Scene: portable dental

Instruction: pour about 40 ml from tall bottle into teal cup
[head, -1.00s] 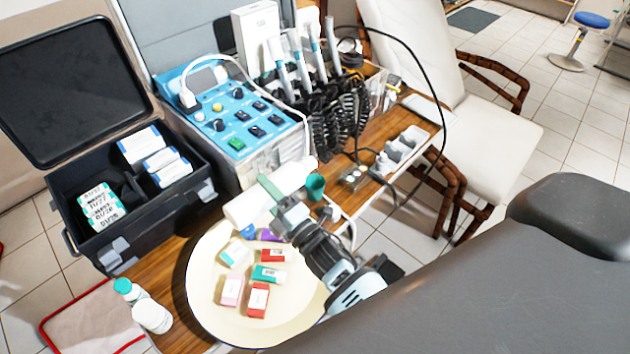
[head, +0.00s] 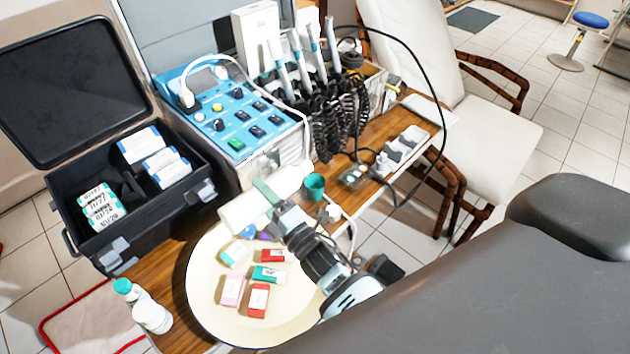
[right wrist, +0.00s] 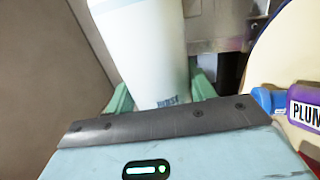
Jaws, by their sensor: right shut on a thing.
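The tall white bottle (head: 240,212) is tipped over, lying close to level in the head view. My right gripper (head: 268,192) is shut around its body, and the bottle also fills the upper middle of the right wrist view (right wrist: 145,45). The bottle's right end is beside the rim of the teal cup (head: 314,187), up and left of it in the picture. The cup stands upright on the wooden table. I cannot see any liquid stream or the level inside the cup. My left gripper is not in view.
A round cream tray (head: 210,290) with several small coloured boxes lies below the bottle. A blue control unit (head: 225,110) with coiled hoses stands behind. An open black case (head: 140,215) is at the left.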

